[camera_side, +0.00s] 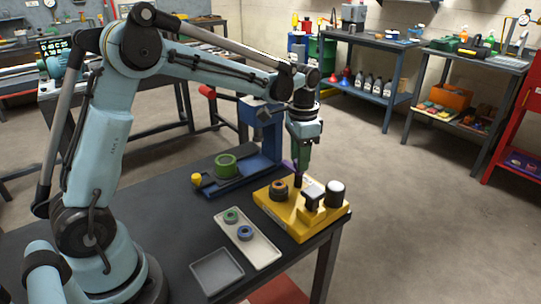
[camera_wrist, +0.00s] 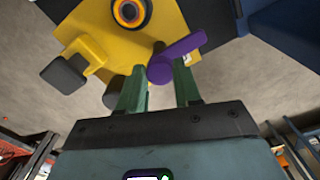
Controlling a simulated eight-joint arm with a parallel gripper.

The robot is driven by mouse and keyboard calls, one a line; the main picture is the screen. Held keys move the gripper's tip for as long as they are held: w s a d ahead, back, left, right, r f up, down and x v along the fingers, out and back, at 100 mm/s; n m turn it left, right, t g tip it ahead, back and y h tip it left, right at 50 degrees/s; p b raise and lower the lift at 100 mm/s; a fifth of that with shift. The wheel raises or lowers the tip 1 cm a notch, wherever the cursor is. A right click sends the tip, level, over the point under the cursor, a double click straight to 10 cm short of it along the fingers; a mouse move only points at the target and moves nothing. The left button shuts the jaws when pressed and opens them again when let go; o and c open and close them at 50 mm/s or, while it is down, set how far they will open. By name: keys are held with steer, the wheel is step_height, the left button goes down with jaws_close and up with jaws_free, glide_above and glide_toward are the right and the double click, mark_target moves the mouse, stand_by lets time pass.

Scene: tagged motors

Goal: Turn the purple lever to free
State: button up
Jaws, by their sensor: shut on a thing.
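The purple lever (camera_wrist: 178,57) is a short round bar, slanted in the wrist view, its near end between my fingers. In the side view only a sliver of the purple lever (camera_side: 288,164) shows behind my gripper (camera_side: 301,172). The lever sits at the edge of a yellow block (camera_side: 271,207), which also shows in the wrist view (camera_wrist: 75,20). My gripper (camera_wrist: 159,85) points down over the block, with its green fingers shut on the lever. No marking for free can be read.
The yellow block also carries an orange-and-black ring (camera_side: 278,190) and black-capped posts (camera_side: 335,193). A blue stand (camera_side: 264,135) with a green ring (camera_side: 226,165) is close behind left. A pale tray (camera_side: 262,254) with two rings and an empty grey tray (camera_side: 216,271) lie in front.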

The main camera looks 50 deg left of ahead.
stand_by(0.4)
steer(key=o, duration=1)
steer(key=shift+o, duration=0.2)
step_height(320, 180, up, 12)
